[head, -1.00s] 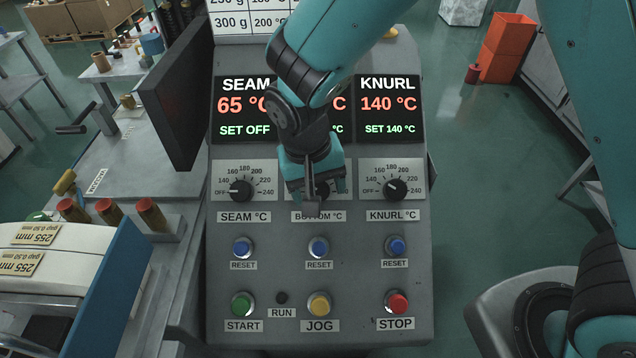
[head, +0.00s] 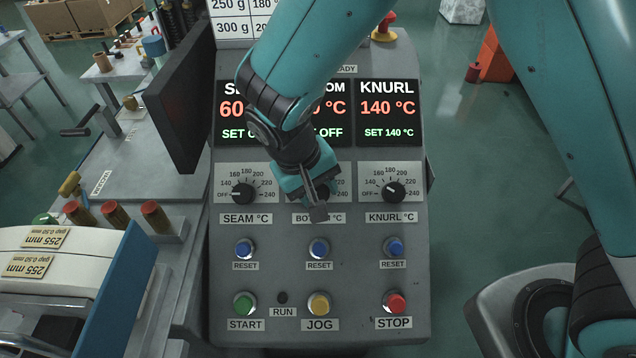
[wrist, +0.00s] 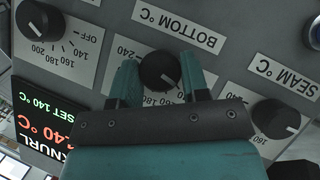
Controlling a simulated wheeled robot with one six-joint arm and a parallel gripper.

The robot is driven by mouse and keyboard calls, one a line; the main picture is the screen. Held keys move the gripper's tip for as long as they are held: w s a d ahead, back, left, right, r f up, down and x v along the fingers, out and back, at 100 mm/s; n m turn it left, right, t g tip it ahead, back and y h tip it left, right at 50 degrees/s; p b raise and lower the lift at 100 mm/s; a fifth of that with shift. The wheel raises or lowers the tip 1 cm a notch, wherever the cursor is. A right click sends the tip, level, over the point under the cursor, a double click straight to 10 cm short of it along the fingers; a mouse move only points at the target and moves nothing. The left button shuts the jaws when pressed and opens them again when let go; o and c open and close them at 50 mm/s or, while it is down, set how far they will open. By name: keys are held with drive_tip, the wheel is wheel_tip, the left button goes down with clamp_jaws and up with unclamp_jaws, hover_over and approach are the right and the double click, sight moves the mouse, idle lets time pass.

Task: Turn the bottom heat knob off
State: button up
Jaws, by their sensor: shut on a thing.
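The gripper hides most of the knob in the head view. The middle display (head: 328,115), partly covered by my arm, shows green text ending in OFF.
The seam knob (head: 242,194) is to the left, pointing at OFF, and the knurl knob (head: 394,192) to the right, with SET 140 °C above. Blue reset buttons (head: 319,249) and the start (head: 244,304), jog and stop buttons lie below. A dark monitor (head: 180,100) stands at the left.

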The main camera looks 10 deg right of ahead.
drive_tip(key=shift+a+n+t+h+p, duration=0.1)
drive_tip(key=shift+n+t+h+p, duration=0.2)
drive_tip(key=shift+n+h+p, duration=0.6)
drive_tip(key=shift+n+b, duration=0.3)
drive_tip(key=shift+n, duration=0.1)
drive_tip(key=o, duration=0.9)
drive_tip(key=shift+o, duration=0.2)
drive_tip(key=b+v, duration=0.1)
drive_tip(key=v, duration=1.6)
drive_tip(key=shift+r, duration=0.3)
drive_tip(key=shift+s, duration=0.1)
